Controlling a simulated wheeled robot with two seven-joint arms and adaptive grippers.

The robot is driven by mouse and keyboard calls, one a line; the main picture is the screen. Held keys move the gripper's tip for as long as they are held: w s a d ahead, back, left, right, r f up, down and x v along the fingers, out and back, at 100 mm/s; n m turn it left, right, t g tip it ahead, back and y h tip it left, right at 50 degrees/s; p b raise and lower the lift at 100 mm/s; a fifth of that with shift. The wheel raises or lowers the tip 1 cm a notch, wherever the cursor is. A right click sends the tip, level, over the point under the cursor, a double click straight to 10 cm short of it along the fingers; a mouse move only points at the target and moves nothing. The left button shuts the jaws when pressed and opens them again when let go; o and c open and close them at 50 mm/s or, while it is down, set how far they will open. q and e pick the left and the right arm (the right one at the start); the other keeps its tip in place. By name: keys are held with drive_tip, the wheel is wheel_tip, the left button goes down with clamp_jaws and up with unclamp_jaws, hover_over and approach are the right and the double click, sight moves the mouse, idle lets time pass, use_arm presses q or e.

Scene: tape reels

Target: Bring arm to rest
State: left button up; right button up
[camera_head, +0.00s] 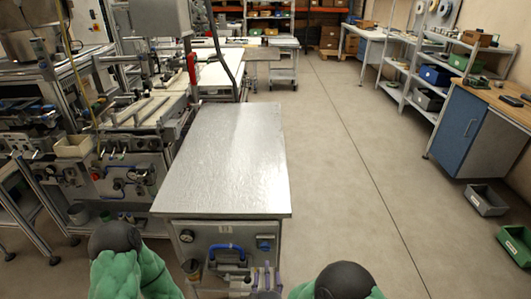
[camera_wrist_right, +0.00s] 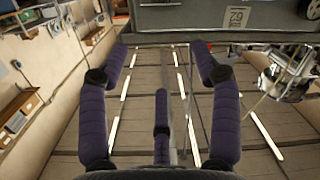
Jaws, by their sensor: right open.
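My right gripper (camera_wrist_right: 160,62) fills the right wrist view. Its purple padded fingers are spread apart, with nothing between them. In the head view, two green-sleeved parts of my arms with dark rounded ends show at the bottom edge, one left and one right of the metal-topped table (camera_head: 230,150). The table's top is bare.
A machine bench (camera_head: 130,165) stands close at the left. Open grey floor (camera_head: 345,150) lies right of the table. A blue-fronted workbench (camera_head: 458,131), shelves (camera_head: 432,75), a grey bin (camera_head: 486,203) and a green bin (camera_head: 518,243) line the right side. A cart (camera_head: 285,60) stands farther back.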

drive_tip(key=s+d+f+m+g+y+p, duration=0.1)
drive_tip(key=s+d+f+m+g, duration=0.1)
drive_tip(key=d+f+g, duration=0.3)
drive_tip(key=s+d+f+m+g+y+p, duration=0.1)
drive_tip(key=s+f+m+g, duration=0.25)
drive_tip(key=f, duration=0.45)
drive_tip(key=s+d+f+m+g+y, duration=0.1)
drive_tip(key=s+f+g, duration=0.1)
drive_tip(key=s+g, duration=0.2)
drive_tip(key=s+d+f+m+g, duration=0.1)
drive_tip(key=s+d+m+g, duration=0.1)
drive_tip(key=s, duration=0.8)
drive_tip(key=shift+d+f+g+y+p, duration=0.15)
drive_tip(key=shift+f+g+y+p, duration=0.25)
drive_tip(key=shift+g, duration=0.45)
